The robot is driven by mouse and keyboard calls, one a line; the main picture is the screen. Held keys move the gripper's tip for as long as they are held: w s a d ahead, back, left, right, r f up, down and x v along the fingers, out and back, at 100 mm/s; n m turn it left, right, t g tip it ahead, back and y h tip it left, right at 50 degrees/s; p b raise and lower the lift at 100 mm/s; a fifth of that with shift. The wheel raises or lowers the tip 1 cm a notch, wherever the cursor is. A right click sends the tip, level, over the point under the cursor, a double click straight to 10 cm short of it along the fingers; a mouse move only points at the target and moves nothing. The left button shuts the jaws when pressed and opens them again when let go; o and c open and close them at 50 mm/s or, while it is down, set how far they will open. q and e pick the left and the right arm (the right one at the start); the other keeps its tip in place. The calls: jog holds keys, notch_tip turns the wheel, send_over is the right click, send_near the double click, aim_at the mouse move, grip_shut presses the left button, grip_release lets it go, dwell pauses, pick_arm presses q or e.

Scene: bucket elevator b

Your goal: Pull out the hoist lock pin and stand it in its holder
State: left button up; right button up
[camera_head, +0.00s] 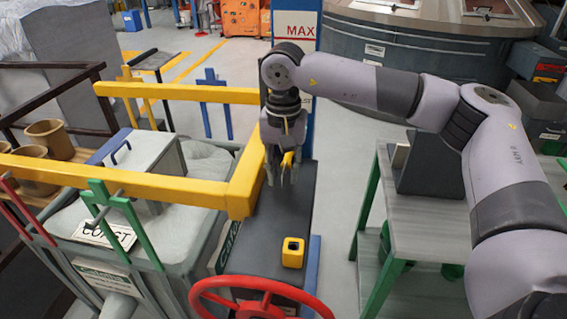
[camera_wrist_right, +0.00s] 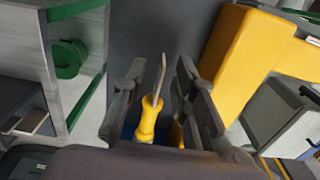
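The lock pin (camera_head: 287,159) has a yellow handle and a thin grey shaft. It hangs between the fingers of my right gripper (camera_head: 281,170), shaft downward and a little tilted. In the right wrist view the pin (camera_wrist_right: 149,119) shows between the two dark fingers (camera_wrist_right: 160,98), its shaft free and clear of any hole. The gripper seems shut on the handle, though the contact itself is partly hidden. A yellow block with a dark square opening (camera_head: 292,252), seemingly the holder, stands on the dark grey top, nearer than the gripper. My left gripper is not in view.
A yellow rail (camera_head: 240,185) runs close left of the gripper. A red handwheel (camera_head: 262,295) is at the front. A blue post (camera_head: 296,20) rises behind my right arm. A green-legged table (camera_head: 400,215) stands on the right.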

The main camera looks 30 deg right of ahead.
jog(key=shift+c, duration=0.3)
grip_shut()
dwell(0.3)
